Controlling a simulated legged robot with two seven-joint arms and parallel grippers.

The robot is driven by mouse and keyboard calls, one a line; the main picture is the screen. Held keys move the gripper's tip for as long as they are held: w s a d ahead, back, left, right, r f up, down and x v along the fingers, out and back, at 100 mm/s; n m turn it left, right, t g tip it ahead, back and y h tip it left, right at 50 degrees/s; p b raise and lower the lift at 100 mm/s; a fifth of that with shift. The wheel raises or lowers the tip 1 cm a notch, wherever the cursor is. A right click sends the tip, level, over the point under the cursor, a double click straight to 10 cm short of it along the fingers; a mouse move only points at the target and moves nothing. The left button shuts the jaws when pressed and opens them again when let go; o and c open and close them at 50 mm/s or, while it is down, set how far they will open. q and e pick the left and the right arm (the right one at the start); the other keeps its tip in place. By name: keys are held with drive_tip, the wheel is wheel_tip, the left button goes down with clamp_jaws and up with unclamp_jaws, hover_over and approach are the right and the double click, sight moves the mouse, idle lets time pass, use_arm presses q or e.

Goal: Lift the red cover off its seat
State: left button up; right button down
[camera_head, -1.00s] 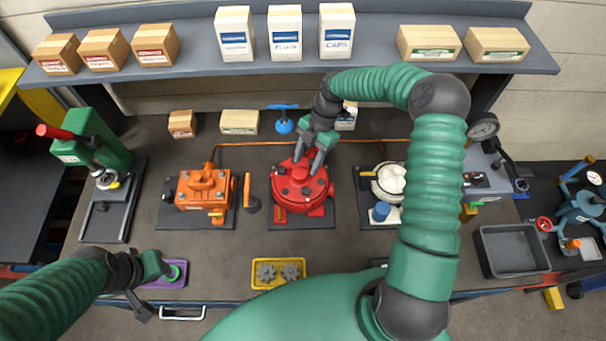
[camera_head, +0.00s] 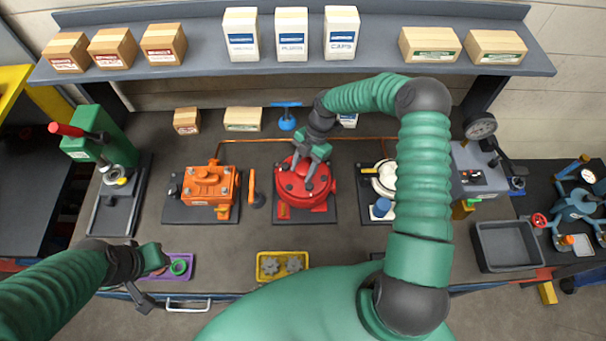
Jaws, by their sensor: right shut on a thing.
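The red cover (camera_head: 293,188) is a round red disc with dark bolts, in the middle of the bench. It sits on a red housing (camera_head: 320,207) on a dark base plate, and I see no gap between cover and housing. My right gripper (camera_head: 311,174) comes down on the cover from above and is shut on its upper part; the exact grip point is small and partly hidden by the fingers. My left gripper (camera_head: 150,275) is at the front left, beside a purple tray (camera_head: 186,261) with a green ring; its fingers are too unclear to read.
An orange motor (camera_head: 208,187) stands left of the red one, and a white pump (camera_head: 384,180) stands right. A yellow tray (camera_head: 262,266) with gears lies at the front. A grey bin (camera_head: 510,247) is at the right. Boxes fill the shelf (camera_head: 380,62) behind.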

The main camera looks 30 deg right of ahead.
sight(302, 170)
drive_tip(key=shift+w, duration=0.1)
drive_tip(key=shift+d+r, duration=0.1)
drive_tip(key=shift+d, duration=0.05)
drive_tip(key=shift+w+d+r+b, duration=0.1)
drive_tip(key=shift+d+r+b, duration=0.05)
drive_tip(key=shift+r+b, duration=1)
drive_tip(key=shift+r, duration=0.4)
drive_tip(key=s+r, duration=0.2)
drive_tip(key=s, duration=0.6)
drive_tip(key=s+r, duration=0.2)
drive_tip(key=s, duration=0.6)
drive_tip(key=shift+s+r+p, duration=0.2)
drive_tip(key=shift+r+p, duration=0.15)
drive_tip(key=shift+p, duration=0.05)
